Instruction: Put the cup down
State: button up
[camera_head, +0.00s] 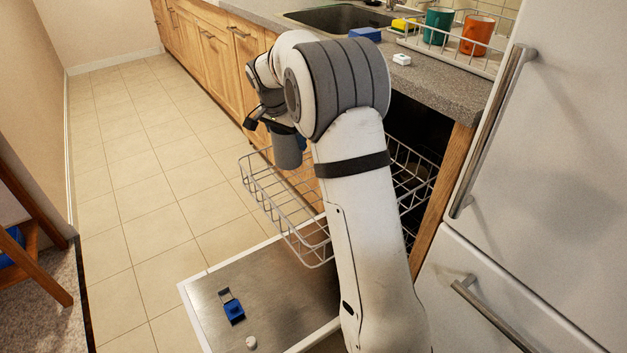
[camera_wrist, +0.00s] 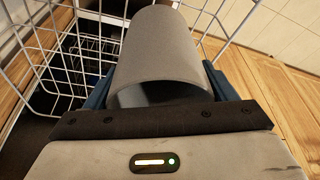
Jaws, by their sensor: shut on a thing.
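A grey cup (camera_head: 287,152) is held by my gripper (camera_head: 268,122) at the far side of the pulled-out dishwasher rack (camera_head: 262,200). In the wrist view the cup (camera_wrist: 165,48) is between the two blue fingers of my gripper (camera_wrist: 160,85), which are shut on it. Its open end faces my palm. White rack wires (camera_wrist: 50,60) show behind and beside the cup. I cannot tell whether the cup touches the rack. My arm hides part of the rack in the head view.
The dishwasher door (camera_head: 205,290) lies open, with a blue dispenser (camera_head: 233,310) and a small white piece (camera_head: 251,342) on it. The counter holds a sink (camera_head: 340,18), a blue box (camera_head: 365,34), and a dish rack (camera_head: 450,55) with a green cup (camera_head: 438,25) and an orange cup (camera_head: 477,35). A fridge (camera_head: 560,150) stands right.

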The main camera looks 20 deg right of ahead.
aim_at(289, 162)
notch_tip(289, 162, down, 9)
jog(key=shift+r+b, duration=0.15)
jog(key=shift+b, duration=1.1)
jog(key=o, duration=1)
